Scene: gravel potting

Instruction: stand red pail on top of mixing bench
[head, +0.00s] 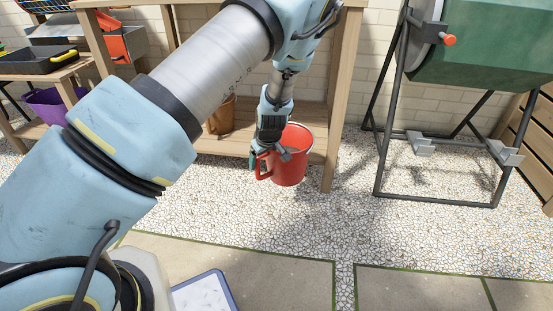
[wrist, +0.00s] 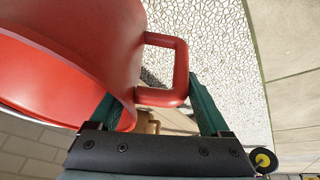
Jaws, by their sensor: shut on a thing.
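The red pail (head: 290,160) hangs upright in front of the wooden bench, below the level of its top, with its handle on the left side. My gripper (head: 268,160) is at that handle in the head view. In the wrist view the red pail (wrist: 70,50) fills the upper left, and its square handle (wrist: 181,75) lies between the two green fingers of my gripper (wrist: 165,103). The gripper is shut on the handle. The wooden bench (head: 347,75) stands behind my arm; I cannot tell whether it is the mixing bench. Its top is mostly out of frame.
A brown pot (head: 221,116) stands on the bench's lower shelf. A green drum (head: 490,50) on a dark metal frame (head: 378,150) stands at the right. A lower table (head: 45,73) with a black tray (head: 38,60) is at the left. The gravel (head: 320,220) in front is clear.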

